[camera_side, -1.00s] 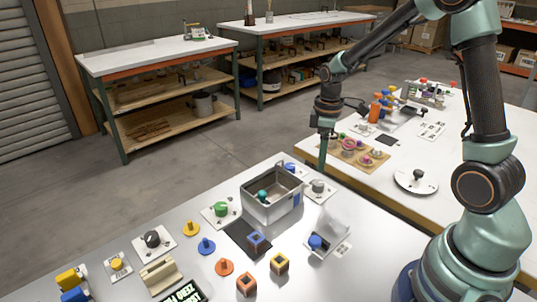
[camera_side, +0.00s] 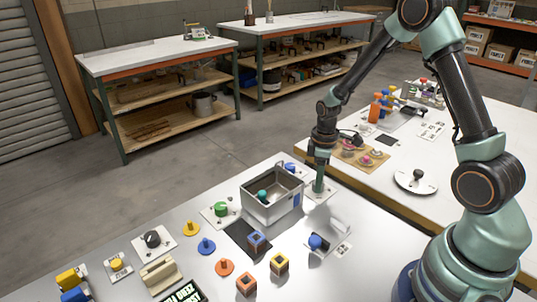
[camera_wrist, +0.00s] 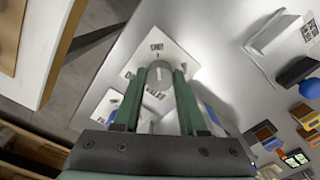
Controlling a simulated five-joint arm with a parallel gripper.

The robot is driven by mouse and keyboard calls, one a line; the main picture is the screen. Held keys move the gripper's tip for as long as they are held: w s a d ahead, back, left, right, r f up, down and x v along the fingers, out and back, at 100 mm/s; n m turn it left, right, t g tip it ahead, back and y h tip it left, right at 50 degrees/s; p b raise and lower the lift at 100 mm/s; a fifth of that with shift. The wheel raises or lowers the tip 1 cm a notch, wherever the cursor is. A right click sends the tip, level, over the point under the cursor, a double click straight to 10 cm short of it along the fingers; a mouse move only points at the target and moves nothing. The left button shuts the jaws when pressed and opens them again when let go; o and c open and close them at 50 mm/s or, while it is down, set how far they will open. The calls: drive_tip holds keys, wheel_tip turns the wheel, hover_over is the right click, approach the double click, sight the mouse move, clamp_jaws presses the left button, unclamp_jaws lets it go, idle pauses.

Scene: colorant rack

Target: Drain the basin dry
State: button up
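The basin (camera_side: 262,213) is an open grey metal box near the back edge of the white table, with a teal ball-like thing (camera_side: 262,195) inside. No water can be made out in it. Just right of the basin, my gripper (camera_side: 319,186) points down over a white plate with a grey knob, mostly hidden there. In the wrist view my gripper's green fingers (camera_wrist: 160,75) stand on either side of the grey knob (camera_wrist: 160,73), very close to it. They look open, without a clear grip.
Left of the basin are a green knob (camera_side: 221,209) and a dark mat (camera_side: 238,232). In front stand a blue button (camera_side: 317,242) with a pale flap (camera_side: 340,228), and several cubes and knobs. A second table (camera_side: 400,200) lies behind right.

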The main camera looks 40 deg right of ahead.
clamp_jaws()
drive_tip(key=m, duration=0.3)
drive_tip(key=shift+m, duration=0.4)
drive_tip(key=m, duration=0.3)
drive_tip(key=shift+m, duration=0.3)
drive_tip(key=m, duration=0.5)
drive_tip(key=shift+m, duration=2.5)
